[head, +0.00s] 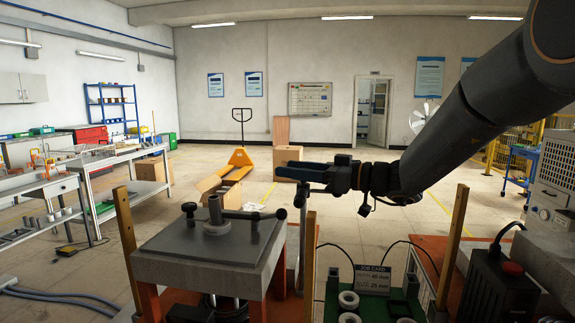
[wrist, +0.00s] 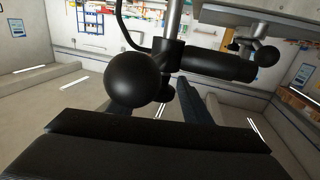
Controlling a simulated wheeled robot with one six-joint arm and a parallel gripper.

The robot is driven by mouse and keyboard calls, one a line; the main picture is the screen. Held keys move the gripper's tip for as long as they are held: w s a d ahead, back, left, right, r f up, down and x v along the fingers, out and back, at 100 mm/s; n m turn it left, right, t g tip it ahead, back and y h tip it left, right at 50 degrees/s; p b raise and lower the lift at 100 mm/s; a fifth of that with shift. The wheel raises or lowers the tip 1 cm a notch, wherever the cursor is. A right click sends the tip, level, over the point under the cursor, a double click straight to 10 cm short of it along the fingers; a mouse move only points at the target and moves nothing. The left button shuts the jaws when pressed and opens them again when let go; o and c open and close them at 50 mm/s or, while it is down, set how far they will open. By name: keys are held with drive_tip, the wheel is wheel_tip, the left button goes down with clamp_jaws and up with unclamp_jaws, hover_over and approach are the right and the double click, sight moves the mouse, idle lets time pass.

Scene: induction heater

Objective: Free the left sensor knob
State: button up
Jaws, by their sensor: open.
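The heater's grey top plate (head: 205,242) carries a central post. A black knob (head: 189,209) stands at the plate's left. A black bar and several round black ends show at the right, near a thin upright post. I cannot tell which is the left sensor knob. My gripper (head: 284,170) is open and empty, pointing left above the right-hand post. In the wrist view a large black ball knob (wrist: 135,80) with a black cylinder (wrist: 225,65) on a metal rod fills the middle, in front of the fingers and hiding part of them. A smaller ball (wrist: 267,55) lies farther off.
A tray with white rings and a job card (head: 372,279) stands right of the heater. A black box with a red button (head: 512,269) is at far right. Upright wooden bars (head: 126,245) stand beside the plate. Free air lies above the plate.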

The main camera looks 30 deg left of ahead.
drive_tip(key=shift+a, duration=0.75)
drive_tip(key=c, duration=1)
